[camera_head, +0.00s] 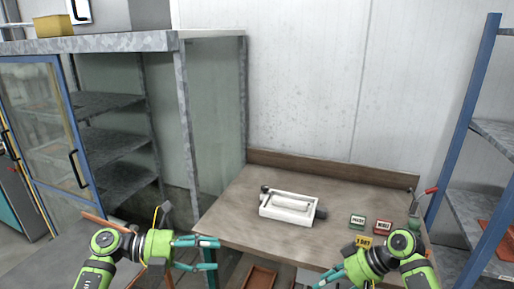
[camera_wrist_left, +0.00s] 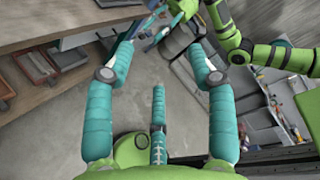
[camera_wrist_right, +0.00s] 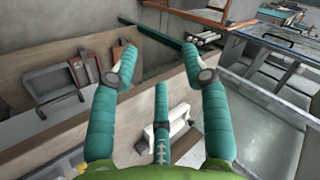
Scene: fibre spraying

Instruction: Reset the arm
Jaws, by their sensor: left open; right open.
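My left gripper (camera_head: 212,254) is open and empty at the left front of the wooden table (camera_head: 236,207) in the head view. Its teal fingers are spread apart in the left wrist view (camera_wrist_left: 160,62), with floor beyond them. My right gripper (camera_head: 324,280) is partly cut off at the bottom of the head view, near the table's front edge. Its fingers are apart in the right wrist view (camera_wrist_right: 165,68) with nothing between them. The white device (camera_head: 288,208) with dark ends lies on the table, apart from both grippers.
A glass-door cabinet (camera_head: 118,130) stands at left with a yellow box (camera_head: 53,26) on top. A blue-post shelf (camera_head: 468,120) stands at right. The table's middle front is clear.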

